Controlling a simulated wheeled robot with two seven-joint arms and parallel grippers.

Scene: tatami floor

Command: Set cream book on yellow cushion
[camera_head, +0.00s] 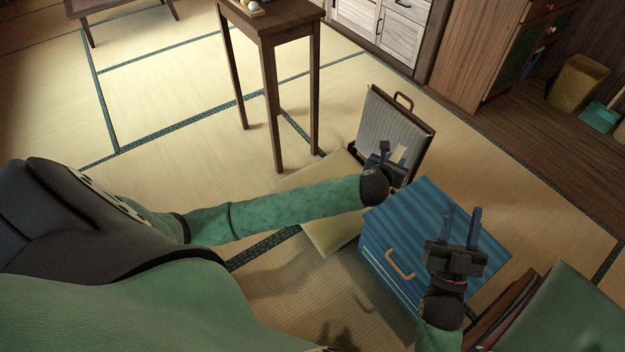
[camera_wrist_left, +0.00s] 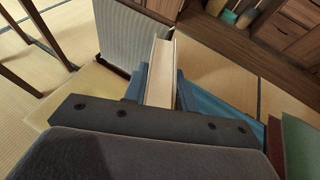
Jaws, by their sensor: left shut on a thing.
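My left gripper (camera_head: 391,152) is shut on the cream book (camera_head: 399,153), a small pale slab that mostly hides behind the fingers. The left wrist view shows the cream book (camera_wrist_left: 161,72) upright between the fingers, pointing away from the wrist. The yellow cushion (camera_head: 333,236) lies on the floor under my left forearm, which hides its middle. It also shows at the left of the left wrist view (camera_wrist_left: 78,98). The book is beyond the cushion's right side in the head view, apart from it. My right gripper (camera_head: 462,212) is open and empty above the blue box.
A blue ridged box (camera_head: 400,232) with a handle stands right of the cushion. An open case (camera_head: 392,122) with a grey ribbed panel stands behind the left gripper. A dark wooden table (camera_head: 270,25) stands at the back. Books (camera_head: 570,310) are at lower right. Tatami left of the cushion is clear.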

